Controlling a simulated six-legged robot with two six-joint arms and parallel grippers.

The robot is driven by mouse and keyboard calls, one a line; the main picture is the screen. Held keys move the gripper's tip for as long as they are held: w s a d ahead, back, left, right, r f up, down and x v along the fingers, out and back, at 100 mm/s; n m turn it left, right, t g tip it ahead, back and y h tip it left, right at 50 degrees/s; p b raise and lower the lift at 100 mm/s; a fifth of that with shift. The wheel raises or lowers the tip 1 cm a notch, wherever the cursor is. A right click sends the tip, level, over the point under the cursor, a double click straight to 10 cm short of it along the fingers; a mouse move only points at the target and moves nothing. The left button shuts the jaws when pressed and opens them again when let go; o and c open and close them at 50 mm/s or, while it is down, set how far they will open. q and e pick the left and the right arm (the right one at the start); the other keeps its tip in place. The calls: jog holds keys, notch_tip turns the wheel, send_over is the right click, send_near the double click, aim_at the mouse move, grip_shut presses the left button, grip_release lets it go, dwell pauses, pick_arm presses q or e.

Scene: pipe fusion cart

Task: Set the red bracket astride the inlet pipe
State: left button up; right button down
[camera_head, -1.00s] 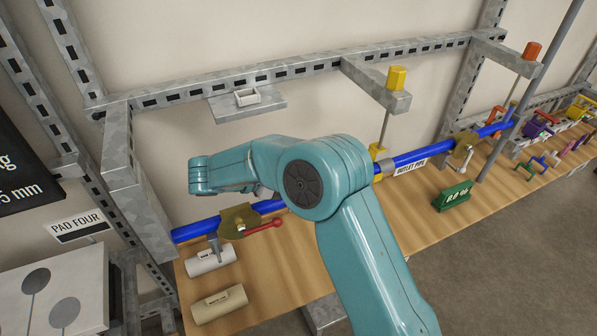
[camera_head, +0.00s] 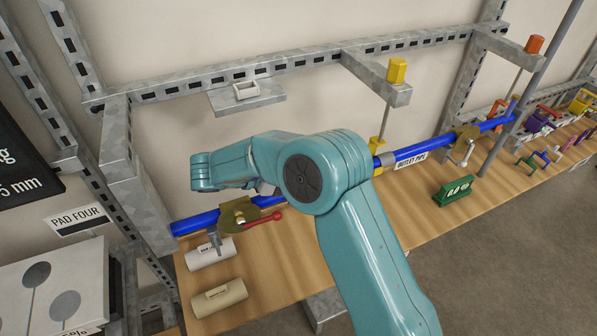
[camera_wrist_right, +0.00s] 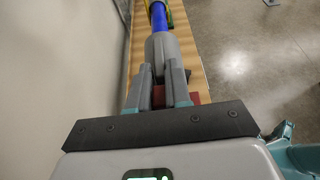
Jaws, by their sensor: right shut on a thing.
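Most of the bracket is hidden by the fingers. A grey sleeve (camera_wrist_right: 162,47) and a blue pipe (camera_wrist_right: 158,15) lie straight beyond the fingertips; I cannot tell whether the bracket touches them. In the head view my teal right arm covers the gripper, the bracket and the middle of the pipe line. The left blue pipe (camera_head: 197,223), likely the inlet pipe, runs through a brass clamp (camera_head: 238,214) with a red handle. My left gripper is not seen.
The labelled outlet pipe (camera_head: 425,152) runs right through another brass clamp (camera_head: 466,140). A yellow-knobbed post (camera_head: 397,72) hangs from the frame. Several coloured brackets lie far right.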

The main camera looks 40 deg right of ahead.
jog(key=shift+s+d, duration=0.1)
jog(key=shift+f, duration=0.15)
dwell(0.4)
jog(key=c, duration=1)
grip_release()
jog(key=b+v, duration=0.1)
jog(key=v, duration=0.5)
jog(key=shift+a, duration=0.4)
jog(key=shift+w+a+r, duration=0.25)
jog(key=shift+a, duration=0.05)
jog(key=shift+s, duration=0.15)
